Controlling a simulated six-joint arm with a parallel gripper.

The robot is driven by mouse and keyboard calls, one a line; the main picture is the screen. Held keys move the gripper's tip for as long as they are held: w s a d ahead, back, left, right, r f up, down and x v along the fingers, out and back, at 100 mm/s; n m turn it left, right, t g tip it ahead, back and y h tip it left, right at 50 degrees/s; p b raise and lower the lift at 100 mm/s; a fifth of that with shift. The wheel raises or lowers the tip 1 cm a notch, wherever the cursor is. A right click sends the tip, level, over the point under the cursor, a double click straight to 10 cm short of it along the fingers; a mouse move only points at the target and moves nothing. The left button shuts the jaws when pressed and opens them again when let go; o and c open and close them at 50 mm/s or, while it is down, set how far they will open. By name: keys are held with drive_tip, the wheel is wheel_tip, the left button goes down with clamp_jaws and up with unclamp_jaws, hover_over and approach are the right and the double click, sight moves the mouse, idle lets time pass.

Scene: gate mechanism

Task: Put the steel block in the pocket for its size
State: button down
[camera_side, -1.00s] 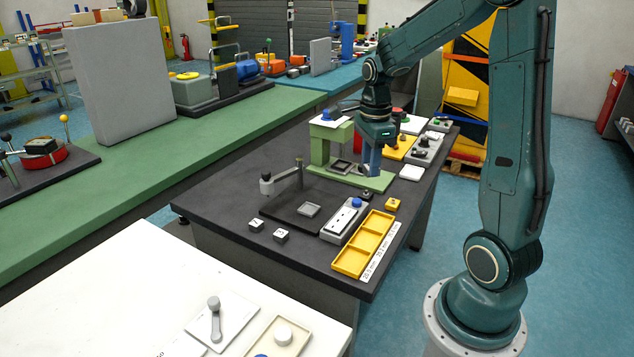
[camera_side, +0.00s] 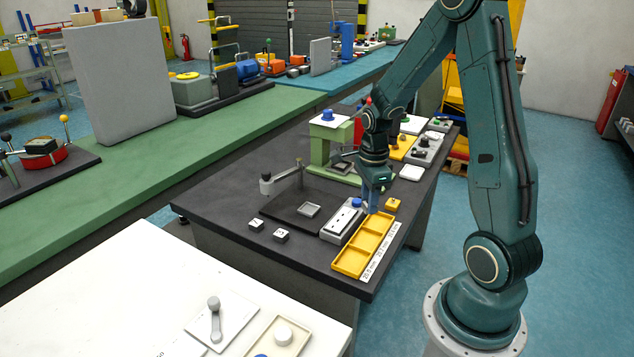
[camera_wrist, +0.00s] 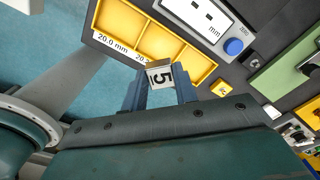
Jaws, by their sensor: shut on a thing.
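The steel block (camera_wrist: 159,74) is a small grey cube with a white face marked 5. My gripper (camera_wrist: 160,88) is shut on it, one blue finger on each side. The yellow tray (camera_side: 345,273) has three pockets in a row. In the side view my gripper (camera_side: 371,209) hangs by the tray's far end, and the block cannot be made out there. In the wrist view the block overlaps the lower rim of the tray (camera_wrist: 139,31), near the middle and right pockets. The pocket label (camera_wrist: 112,44) at left reads 20.0 mm; the others are partly hidden.
A grey gauge (camera_side: 340,229) with a blue button lies beside the tray. Two marked blocks (camera_side: 281,236) rest left of it. A small yellow piece (camera_side: 393,204) sits past the tray's far end. A green stand (camera_side: 320,148) is behind.

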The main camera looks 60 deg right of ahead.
hover_over(365, 241)
drive_tip(key=shift+a+f, duration=0.1)
drive_tip(key=shift+f, duration=3)
drive_tip(key=shift+f, duration=0.1)
drive_tip(key=shift+f, duration=1.8)
drive_tip(key=shift+f, duration=0.1)
drive_tip(key=c, duration=1.4)
unclamp_jaws()
drive_tip(key=shift+o, duration=0.2)
drive_tip(key=shift+r, duration=6.1)
